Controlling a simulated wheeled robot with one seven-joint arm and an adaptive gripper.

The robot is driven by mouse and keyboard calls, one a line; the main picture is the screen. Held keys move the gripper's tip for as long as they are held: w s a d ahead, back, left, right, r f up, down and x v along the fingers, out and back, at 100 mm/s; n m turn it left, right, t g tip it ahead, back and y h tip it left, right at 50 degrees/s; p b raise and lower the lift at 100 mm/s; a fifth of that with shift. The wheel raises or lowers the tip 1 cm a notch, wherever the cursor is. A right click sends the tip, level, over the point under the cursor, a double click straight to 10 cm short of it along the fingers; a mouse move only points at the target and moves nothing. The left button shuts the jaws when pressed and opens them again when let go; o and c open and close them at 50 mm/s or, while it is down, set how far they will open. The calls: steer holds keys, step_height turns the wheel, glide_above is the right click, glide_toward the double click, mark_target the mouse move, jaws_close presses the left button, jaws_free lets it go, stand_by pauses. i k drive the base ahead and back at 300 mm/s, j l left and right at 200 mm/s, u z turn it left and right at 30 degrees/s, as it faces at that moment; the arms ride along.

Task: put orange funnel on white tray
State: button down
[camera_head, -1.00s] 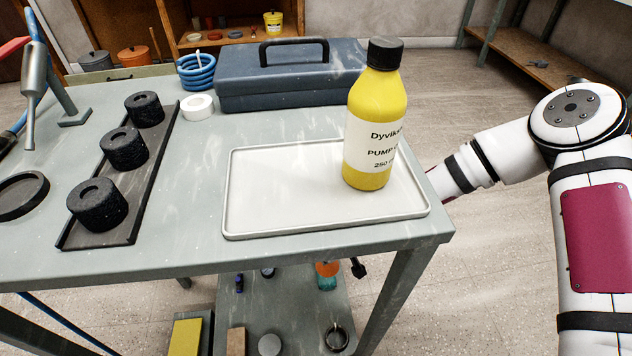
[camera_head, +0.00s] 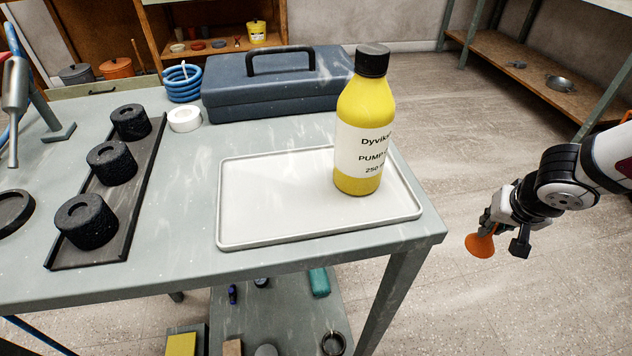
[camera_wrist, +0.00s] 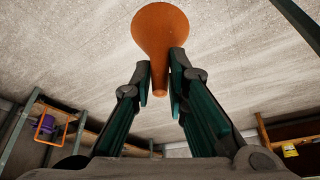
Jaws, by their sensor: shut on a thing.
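The orange funnel (camera_head: 481,245) is in my gripper (camera_head: 497,232), which hangs over the floor to the right of the workbench. In the wrist view the funnel (camera_wrist: 160,35) has its wide end away from me and its narrow stem between the fingers of my gripper (camera_wrist: 160,80), which is shut on it. The white tray (camera_head: 270,230) lies on the front right part of the bench, apart from the funnel. A yellow bottle with a black cap (camera_head: 362,110) stands upright on the right side of the tray.
A dark blue toolbox (camera_head: 270,95) stands behind the tray. Black cylinders on a dark rack (camera_head: 110,200) stand to the left. The tray's left and middle are bare. Under the bench is a lower shelf (camera_head: 285,305) with several small items.

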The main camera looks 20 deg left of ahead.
mark_target(274, 192)
steer(key=k+j+z, duration=0.2)
steer(key=j, duration=0.4)
steer(key=k+j+z, duration=0.25)
steer(key=k+j, duration=0.15)
steer(key=j, duration=0.15)
steer(key=k+j+z, duration=0.2)
steer(key=k+j, duration=0.2)
steer(key=j, duration=0.1)
